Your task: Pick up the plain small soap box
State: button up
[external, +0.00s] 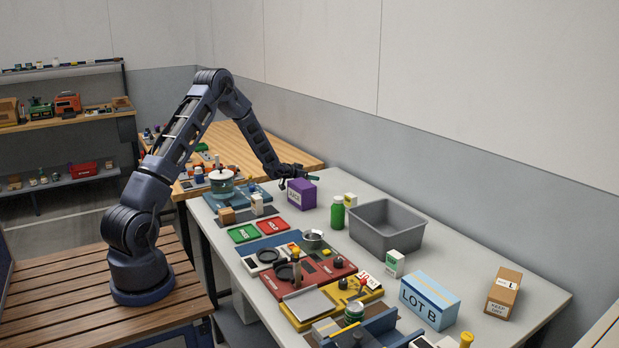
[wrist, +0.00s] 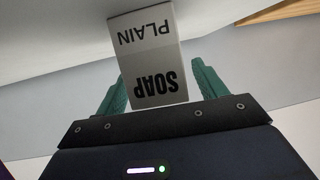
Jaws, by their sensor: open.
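The plain soap box (wrist: 152,60) is white with a grey-shaded face, and its black words PLAIN and SOAP read upside down in the wrist view. My gripper (wrist: 158,75) is open, with one green finger on each side of the box. In the external view my gripper (external: 299,179) is low at the far end of the grey table, behind the purple box. The soap box is not clearly visible there and seems hidden.
The purple box (external: 302,194) stands right in front of my gripper. A green bottle (external: 337,214), a small white-and-yellow box (external: 350,200) and a grey bin (external: 386,241) are to its right. A white-green box (external: 394,263) stands nearer. The wall runs close behind the table.

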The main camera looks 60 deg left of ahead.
jog(key=c, duration=1.1)
jog(key=shift+r, duration=0.1)
